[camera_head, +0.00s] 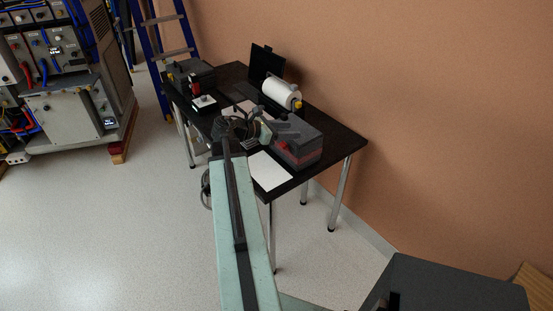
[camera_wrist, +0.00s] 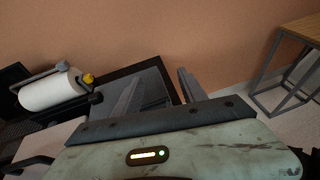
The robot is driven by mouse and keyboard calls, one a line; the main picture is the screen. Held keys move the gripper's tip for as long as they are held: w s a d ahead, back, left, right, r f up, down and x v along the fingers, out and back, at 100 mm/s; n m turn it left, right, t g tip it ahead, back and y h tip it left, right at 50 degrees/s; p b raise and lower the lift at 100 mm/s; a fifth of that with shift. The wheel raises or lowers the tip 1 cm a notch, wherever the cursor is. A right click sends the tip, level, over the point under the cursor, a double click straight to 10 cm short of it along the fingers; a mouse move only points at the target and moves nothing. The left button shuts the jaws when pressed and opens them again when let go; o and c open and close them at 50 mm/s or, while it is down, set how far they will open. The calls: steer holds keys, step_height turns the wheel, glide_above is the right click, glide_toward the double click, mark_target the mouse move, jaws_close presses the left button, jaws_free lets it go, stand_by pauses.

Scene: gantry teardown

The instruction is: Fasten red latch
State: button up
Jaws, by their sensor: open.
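A dark grey case (camera_head: 303,136) with a red band (camera_head: 309,158) along its lower front sits at the right part of the black table. I cannot make out a separate latch on that band. A small red part (camera_head: 194,86) also shows on the black unit at the table's left end. My gripper (camera_wrist: 158,96) is open and empty, its two grey fingers apart. In the wrist view, the top of the grey case (camera_wrist: 153,88) shows behind and between the fingers. In the head view, my gripper is over the case's left side. The red band is hidden in the wrist view.
White sheets (camera_head: 262,170) lie on the table (camera_head: 340,143). A blue ladder (camera_head: 165,45) leans at the left. A wooden-topped stand (camera_wrist: 304,30) is at right.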

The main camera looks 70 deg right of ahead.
mark_target(284, 148)
steer(key=w+a+f+n+h+b, duration=0.2)
steer(key=w+a+f+h+b, duration=0.25)
steer(key=w+f+b, duration=0.85)
steer(key=s+d+r+b, duration=0.2)
steer(key=s+d+b, duration=0.1)
steer(key=s+d, duration=0.3)
steer(key=shift+s, duration=1.25)
